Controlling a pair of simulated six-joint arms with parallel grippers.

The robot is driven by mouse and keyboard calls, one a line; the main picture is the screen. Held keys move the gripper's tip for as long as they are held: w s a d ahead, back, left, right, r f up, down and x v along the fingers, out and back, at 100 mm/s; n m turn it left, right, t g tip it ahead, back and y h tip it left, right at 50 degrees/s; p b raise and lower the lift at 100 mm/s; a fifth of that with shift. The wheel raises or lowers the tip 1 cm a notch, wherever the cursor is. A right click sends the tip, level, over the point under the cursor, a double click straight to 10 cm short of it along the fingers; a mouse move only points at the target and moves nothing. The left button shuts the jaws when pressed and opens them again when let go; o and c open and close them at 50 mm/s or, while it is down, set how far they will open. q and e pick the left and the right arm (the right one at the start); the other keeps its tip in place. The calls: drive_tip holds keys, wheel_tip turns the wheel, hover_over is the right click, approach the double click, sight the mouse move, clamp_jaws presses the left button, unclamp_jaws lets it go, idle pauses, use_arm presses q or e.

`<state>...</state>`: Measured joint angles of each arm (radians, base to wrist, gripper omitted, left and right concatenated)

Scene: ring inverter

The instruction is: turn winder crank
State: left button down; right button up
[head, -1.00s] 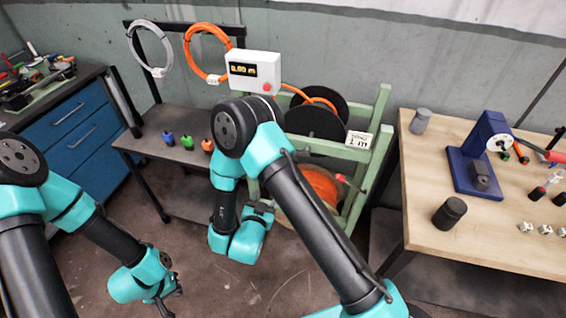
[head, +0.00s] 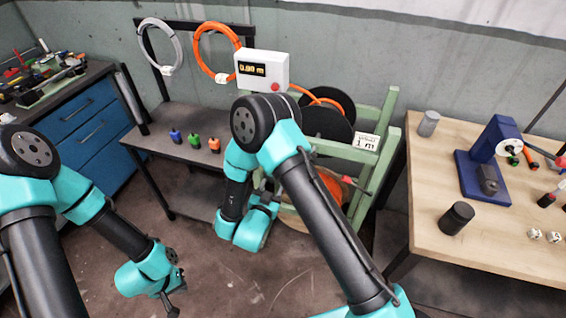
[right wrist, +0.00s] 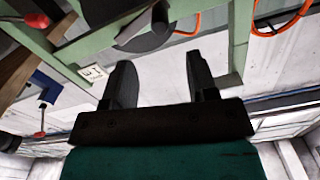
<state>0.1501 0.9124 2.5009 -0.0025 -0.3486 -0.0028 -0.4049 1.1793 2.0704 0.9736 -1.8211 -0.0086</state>
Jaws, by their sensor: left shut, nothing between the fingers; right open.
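The winder is a green frame (head: 388,125) with black reel discs (head: 328,122) and an orange drum low inside. In the right wrist view a red handle (right wrist: 38,19) shows at the upper left, apart from my fingers. My right gripper (right wrist: 158,62) is open and empty, facing the green frame; in the head view my right arm partly hides it and the drum. My left gripper (head: 174,292) is shut and empty, low over the floor at the left.
A white display box (head: 262,71) and a "1 m" sign (head: 366,141) stand at the winder. A wooden bench (head: 430,185) with a blue press (head: 484,165) is on the right. A dark shelf (head: 170,135) stands left of the winder. The floor in front is clear.

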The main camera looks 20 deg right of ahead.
drive_tip(key=x, duration=1.2)
drive_tip(key=shift+w+d, duration=0.2)
drive_tip(key=shift+w, duration=0.1)
drive_tip(key=shift+c, duration=0.2)
clamp_jaws()
